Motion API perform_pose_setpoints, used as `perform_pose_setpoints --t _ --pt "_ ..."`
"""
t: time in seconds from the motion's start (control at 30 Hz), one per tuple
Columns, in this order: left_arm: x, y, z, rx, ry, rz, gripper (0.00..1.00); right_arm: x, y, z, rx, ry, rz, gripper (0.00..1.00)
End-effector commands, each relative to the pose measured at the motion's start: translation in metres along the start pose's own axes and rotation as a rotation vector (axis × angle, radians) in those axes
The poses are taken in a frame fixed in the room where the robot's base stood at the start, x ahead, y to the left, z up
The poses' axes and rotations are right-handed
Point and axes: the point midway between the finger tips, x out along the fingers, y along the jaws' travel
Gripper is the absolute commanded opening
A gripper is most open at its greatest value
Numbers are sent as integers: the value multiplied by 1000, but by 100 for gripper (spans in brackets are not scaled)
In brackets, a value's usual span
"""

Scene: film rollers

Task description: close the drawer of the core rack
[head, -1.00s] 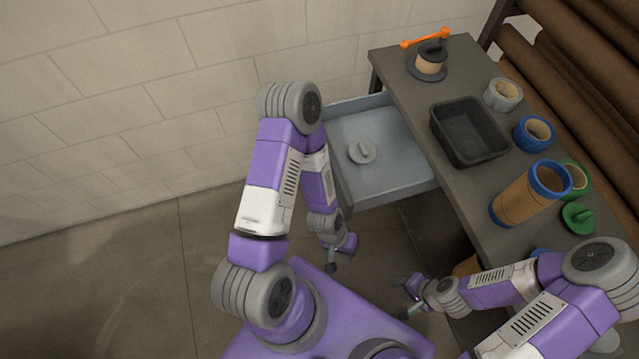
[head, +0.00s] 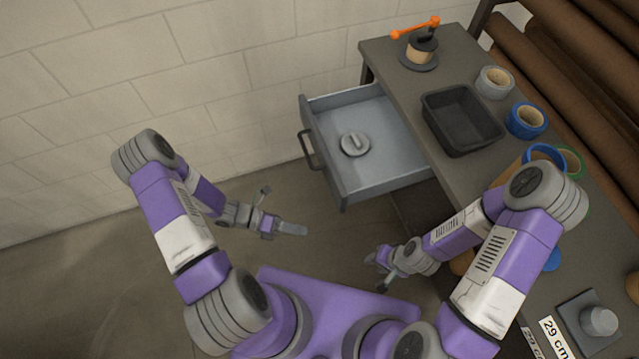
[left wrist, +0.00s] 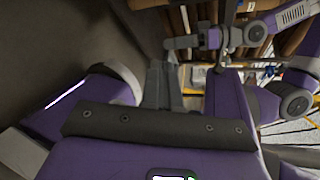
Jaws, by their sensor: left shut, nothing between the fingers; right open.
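The drawer (head: 365,182) of the core rack is pulled open, out to the left from under the grey rack top (head: 440,175). Its dark handle (head: 309,151) is on its front panel. A grey round knobbed piece (head: 355,144) lies inside. My left gripper (head: 300,229) is shut and empty, below and apart from the drawer's front; its fingers (left wrist: 162,85) also show in the left wrist view. My right gripper (head: 376,267) is below the drawer, near the rack's side, apart from it. It is open, with small, partly unclear fingers.
On the rack top are a black bin (head: 461,120), a grey tape roll (head: 494,83), a blue tape roll (head: 526,120), and a spool (head: 420,52) beside an orange tool (head: 415,27). Brown rolls lie behind. Open floor lies left of the drawer.

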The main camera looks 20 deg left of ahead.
Motion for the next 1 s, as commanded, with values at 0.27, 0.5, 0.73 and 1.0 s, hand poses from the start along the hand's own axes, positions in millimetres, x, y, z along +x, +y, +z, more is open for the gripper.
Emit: perform_pose_setpoints --t 0.27,0.5,0.73,1.0 --pt "-74 18 65 -427 -474 -170 0 5 2 0 0 0 0 42" --pt "-71 18 80 -470 -529 -208 0 8 3 0 0 0 0 42" --pt "-30 15 104 -467 -524 -208 0 18 6 -1 0 0 0 42" --pt "14 12 131 -466 -524 -205 0 30 11 -1 0 0 0 42"
